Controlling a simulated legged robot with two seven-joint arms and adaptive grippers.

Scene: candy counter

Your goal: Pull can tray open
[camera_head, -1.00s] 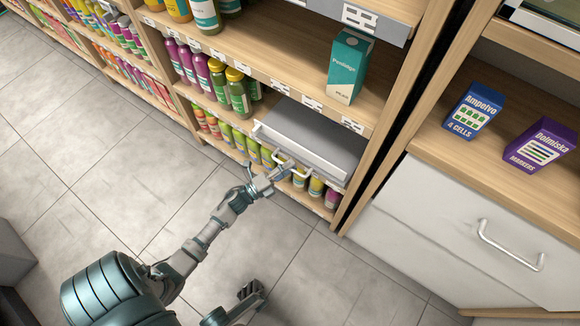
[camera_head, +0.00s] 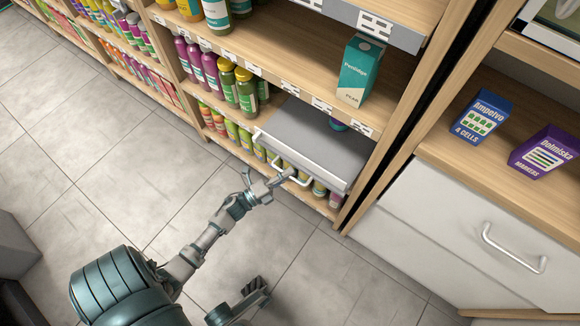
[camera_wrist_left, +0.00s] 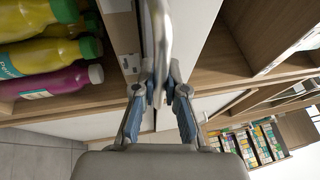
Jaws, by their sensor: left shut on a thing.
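The can tray (camera_head: 318,140) is a flat grey drawer with a white front, and it sticks out from the lower shelf in the head view. Its pale bar handle (camera_head: 292,177) is on the front. My left gripper (camera_head: 277,178) is at the handle and shut on it. In the left wrist view the fingers (camera_wrist_left: 160,88) close around the handle bar (camera_wrist_left: 161,40), which blurs near the camera. My right gripper (camera_head: 257,289) shows low in the head view, away from the tray; its opening is unclear.
Bottles (camera_head: 238,88) stand left of the tray, with several containers below it. A teal box (camera_head: 358,70) is on the shelf above. A white drawer (camera_head: 470,235) with its own handle is at right. The tiled floor in front is clear.

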